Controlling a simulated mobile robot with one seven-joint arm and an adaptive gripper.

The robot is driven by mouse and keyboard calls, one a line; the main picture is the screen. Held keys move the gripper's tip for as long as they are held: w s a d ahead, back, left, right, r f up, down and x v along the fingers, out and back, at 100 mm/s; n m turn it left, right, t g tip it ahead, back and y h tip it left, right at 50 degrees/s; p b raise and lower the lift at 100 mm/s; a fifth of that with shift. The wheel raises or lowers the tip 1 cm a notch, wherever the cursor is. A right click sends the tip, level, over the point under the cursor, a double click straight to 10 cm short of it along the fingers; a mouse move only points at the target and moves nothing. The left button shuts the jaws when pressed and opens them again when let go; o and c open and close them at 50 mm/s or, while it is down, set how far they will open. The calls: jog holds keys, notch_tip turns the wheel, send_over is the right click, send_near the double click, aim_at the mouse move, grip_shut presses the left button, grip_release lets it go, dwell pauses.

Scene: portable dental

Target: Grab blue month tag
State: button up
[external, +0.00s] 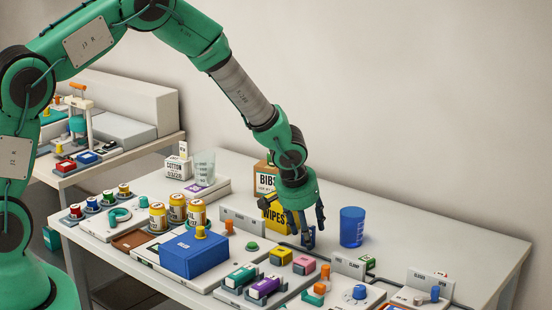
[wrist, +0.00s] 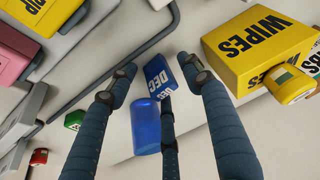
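The blue month tag (wrist: 160,75), a small block marked DEC in white, shows in the wrist view between the ends of my dark fingers. In the external view the blue tag (external: 309,238) is partly hidden by the fingers. My gripper (wrist: 158,68) has its left and right fingers spread, one on each side of the tag, with a third finger below it in the picture. In the external view my gripper (external: 306,222) points down over the table.
A blue cup (external: 352,227) stands right of my gripper. The yellow WIPES box (external: 275,217) stands close behind it, with the BIBS box (external: 265,178) beyond. Pink and yellow blocks, a cable and white holders lie in front. The table's back right is clear.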

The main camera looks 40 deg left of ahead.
grip_shut()
jog(key=shift+r+p, duration=1)
jog(key=shift+r, duration=4)
